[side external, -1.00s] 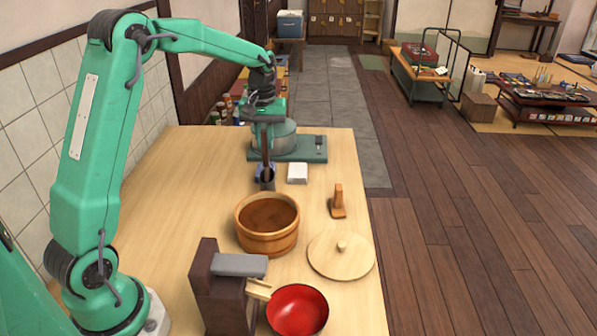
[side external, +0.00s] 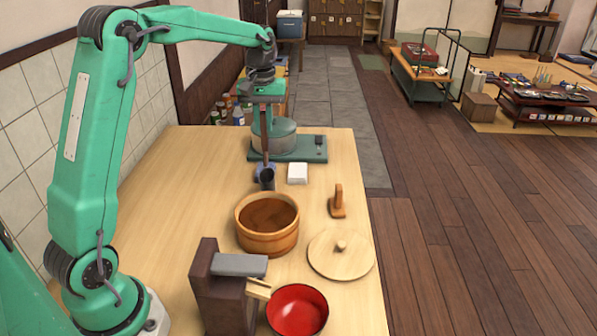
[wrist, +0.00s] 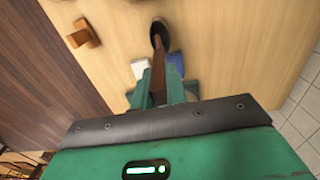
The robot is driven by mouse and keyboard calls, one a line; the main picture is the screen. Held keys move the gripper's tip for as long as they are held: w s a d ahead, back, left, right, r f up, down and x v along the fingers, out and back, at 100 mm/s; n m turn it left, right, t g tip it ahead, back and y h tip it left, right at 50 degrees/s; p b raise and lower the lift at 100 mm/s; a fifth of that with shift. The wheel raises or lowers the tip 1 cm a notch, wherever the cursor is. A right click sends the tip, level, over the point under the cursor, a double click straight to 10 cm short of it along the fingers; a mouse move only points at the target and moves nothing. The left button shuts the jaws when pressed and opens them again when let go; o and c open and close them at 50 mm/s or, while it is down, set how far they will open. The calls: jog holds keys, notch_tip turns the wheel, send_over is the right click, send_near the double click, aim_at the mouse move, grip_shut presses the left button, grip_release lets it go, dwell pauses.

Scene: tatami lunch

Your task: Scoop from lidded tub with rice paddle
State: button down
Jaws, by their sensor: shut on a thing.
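The round wooden tub (side external: 267,240) stands open on the table in the side view, with a brown inside. Its pale round lid (side external: 325,262) with a small knob lies apart on the table to the right. My gripper (side external: 265,140) is beyond the tub, shut on the brown handle of what looks like the rice paddle (side external: 264,105). In the wrist view the brown handle (wrist: 158,75) runs between the jaws (wrist: 163,92) toward a dark round cup (wrist: 157,27). The dark cup (side external: 267,180) overlaps the lower end, so I cannot tell whether the tip is inside.
A white block (side external: 297,173) and a green-based device with a grey drum (side external: 285,140) stand near the gripper. A wooden stand (side external: 337,208) is at the right edge. A dark stand (side external: 222,295) and red bowl (side external: 297,312) are in front. The table left of the tub is clear.

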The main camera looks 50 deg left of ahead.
jog(key=s+d+r, duration=0.2)
jog(key=s+d, duration=0.2)
jog(key=d, duration=0.2)
jog(key=s+d+r+g, duration=0.1)
jog(key=s+d+r, duration=0.1)
jog(key=s+d, duration=0.2)
jog(key=d, duration=0.3)
jog(key=shift+s+d+r+g, duration=0.15)
jog(key=shift+g, duration=0.15)
notch_tip(320, 180, down, 13)
jog(key=shift+r, duration=0.2)
dwell(1.2)
jog(key=shift+s+d, duration=0.1)
dwell(0.6)
jog(key=shift+w+a, duration=0.2)
jog(key=shift+a, duration=0.05)
dwell(0.4)
